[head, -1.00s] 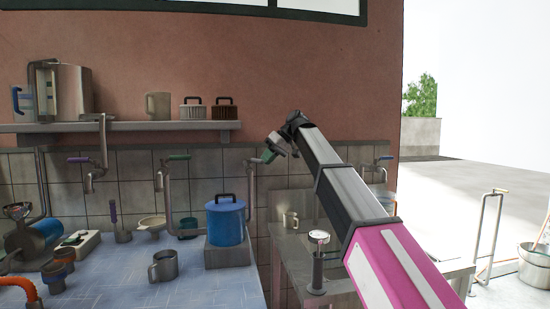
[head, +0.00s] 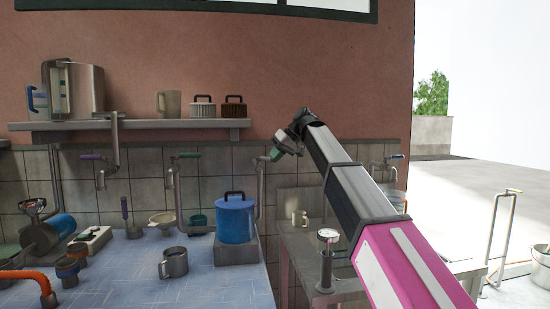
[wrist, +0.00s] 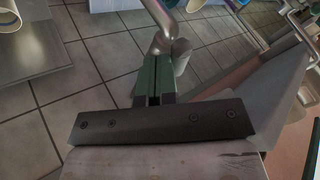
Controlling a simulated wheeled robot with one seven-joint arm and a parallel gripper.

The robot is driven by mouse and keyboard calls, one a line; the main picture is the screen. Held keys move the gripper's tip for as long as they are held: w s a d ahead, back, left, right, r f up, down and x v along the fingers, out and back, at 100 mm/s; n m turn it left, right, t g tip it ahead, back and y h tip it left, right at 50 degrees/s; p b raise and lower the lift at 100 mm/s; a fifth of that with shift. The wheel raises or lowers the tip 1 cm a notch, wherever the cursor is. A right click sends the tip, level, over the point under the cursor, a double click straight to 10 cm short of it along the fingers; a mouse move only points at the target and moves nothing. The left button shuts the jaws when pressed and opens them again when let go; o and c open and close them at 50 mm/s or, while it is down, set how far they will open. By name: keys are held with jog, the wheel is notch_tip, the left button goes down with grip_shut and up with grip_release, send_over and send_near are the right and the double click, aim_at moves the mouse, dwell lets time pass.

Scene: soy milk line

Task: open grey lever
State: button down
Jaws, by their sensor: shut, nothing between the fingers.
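My gripper (head: 275,154) is shut and empty, high in front of the tiled wall at the end of my raised arm. Its green fingers (wrist: 153,78) lie together in the wrist view. Just left of the fingertips in the head view stands a grey pipe tap (head: 260,190), with a small greyish lever (head: 260,158) at its top. In the wrist view a grey pipe with a rounded joint (wrist: 180,48) lies right beyond the fingertips. I cannot tell whether the fingers touch it. The lever's exact angle is too small to tell.
Other taps with a green lever (head: 186,155) and a purple lever (head: 93,157) stand to the left. A blue lidded pot (head: 236,221), a metal mug (head: 173,263) and a gauge (head: 327,236) are below. A shelf (head: 180,124) runs along the wall. Open ground lies right.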

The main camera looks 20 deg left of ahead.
aim_at(268, 158)
jog(key=shift+s+m+t, duration=0.3)
jog(key=shift+m+t, duration=0.3)
jog(key=shift+m, duration=0.1)
jog(key=shift+s+a+m+t, duration=0.25)
jog(key=shift+s+m, duration=0.1)
jog(key=shift+s, duration=0.15)
jog(key=shift+s+a+m+t, duration=0.1)
jog(key=shift+s+m+t, duration=0.15)
jog(key=shift+s+m, duration=0.15)
jog(key=shift+s+a, duration=0.15)
jog(key=shift+s, duration=0.15)
